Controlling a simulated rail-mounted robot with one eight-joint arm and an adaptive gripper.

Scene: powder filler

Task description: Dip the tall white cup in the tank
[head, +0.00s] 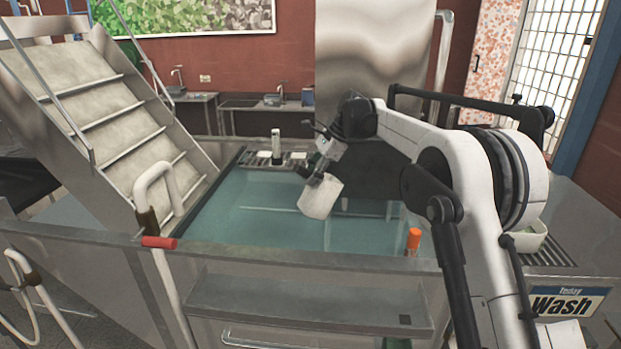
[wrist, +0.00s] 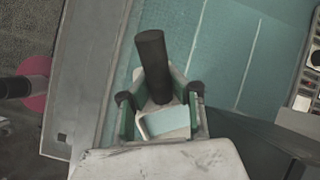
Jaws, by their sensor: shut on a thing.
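The tall white cup (head: 320,197) is tilted and hangs over the tank's teal water in the head view. All of its visible outline is clear; I cannot tell whether its lower edge touches the water. My gripper (head: 313,175) is shut on the cup at its upper left.
Metal stairs (head: 115,120) rise at the left. An orange-topped item (head: 413,240) stands by the tank's front right. A white bin (head: 530,236) sits on the right counter.

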